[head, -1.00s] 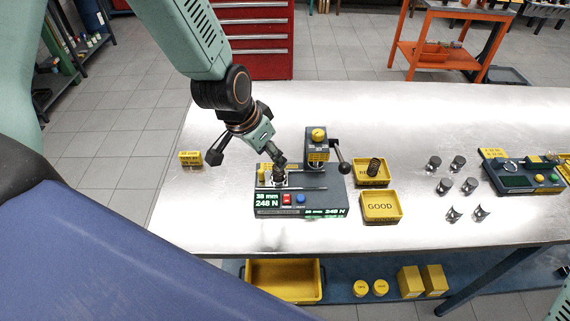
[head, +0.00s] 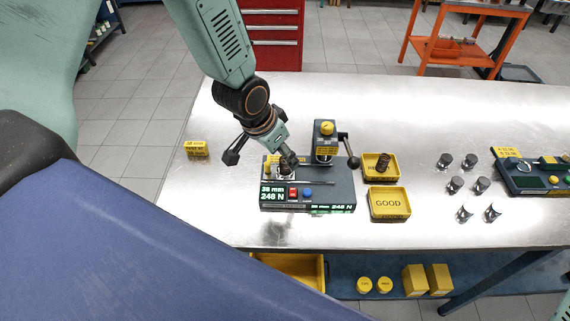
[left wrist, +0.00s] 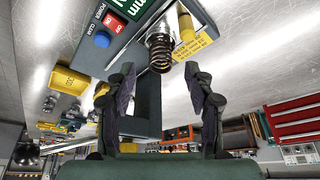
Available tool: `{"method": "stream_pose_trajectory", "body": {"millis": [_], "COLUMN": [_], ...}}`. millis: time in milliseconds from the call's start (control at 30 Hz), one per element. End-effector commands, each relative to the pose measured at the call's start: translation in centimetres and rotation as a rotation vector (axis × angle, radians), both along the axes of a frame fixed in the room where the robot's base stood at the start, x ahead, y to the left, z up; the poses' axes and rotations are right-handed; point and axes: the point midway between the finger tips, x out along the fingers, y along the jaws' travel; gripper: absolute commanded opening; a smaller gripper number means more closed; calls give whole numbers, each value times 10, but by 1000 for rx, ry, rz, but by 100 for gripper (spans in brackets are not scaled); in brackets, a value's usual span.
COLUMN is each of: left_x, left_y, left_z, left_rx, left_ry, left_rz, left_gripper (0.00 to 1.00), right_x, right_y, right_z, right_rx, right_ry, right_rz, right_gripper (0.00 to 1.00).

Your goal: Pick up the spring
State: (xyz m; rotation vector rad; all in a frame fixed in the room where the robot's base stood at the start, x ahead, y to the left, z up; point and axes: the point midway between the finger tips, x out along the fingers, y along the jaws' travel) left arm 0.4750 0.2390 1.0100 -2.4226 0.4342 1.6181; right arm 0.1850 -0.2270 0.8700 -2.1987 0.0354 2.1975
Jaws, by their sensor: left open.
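A dark coil spring (left wrist: 160,50) stands on the spring tester (head: 338,184), beside a yellow cylinder (left wrist: 186,28), in the left wrist view. In the head view my gripper largely hides this spring. My left gripper (head: 262,157) is over the tester's left end. Its two fingers are spread wide in the left wrist view (left wrist: 160,82), with the spring just beyond the gap between them. Nothing is between the fingers. A second dark spring (head: 383,161) stands in the rear yellow bin (head: 368,174). My right gripper is out of view.
The tester's column (head: 325,142) and lever (head: 350,149) rise right of my left gripper. A yellow GOOD bin (head: 390,214) sits right of the tester. Several metal parts (head: 454,185) and a second device (head: 530,181) lie farther right. The bench's back is clear.

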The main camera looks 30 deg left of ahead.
Motion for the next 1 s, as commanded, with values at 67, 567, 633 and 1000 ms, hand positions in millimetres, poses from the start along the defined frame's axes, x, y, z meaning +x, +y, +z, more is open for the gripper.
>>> {"method": "stream_pose_trajectory", "body": {"millis": [67, 567, 633, 1000], "left_x": [2, 12, 12, 12], "left_y": [-1, -4, -4, -4], "left_z": [-11, -31, -31, -31], "left_rx": [2, 1, 1, 1], "left_ry": [3, -1, -1, 0], "left_rz": [-3, 0, 0, 0], "left_gripper": [53, 53, 48, 16], "right_x": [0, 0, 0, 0], "right_y": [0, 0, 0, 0], "right_z": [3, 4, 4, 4], "right_rx": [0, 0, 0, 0], "right_ry": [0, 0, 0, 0], "right_rz": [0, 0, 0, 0], "right_gripper": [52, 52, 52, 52]}}
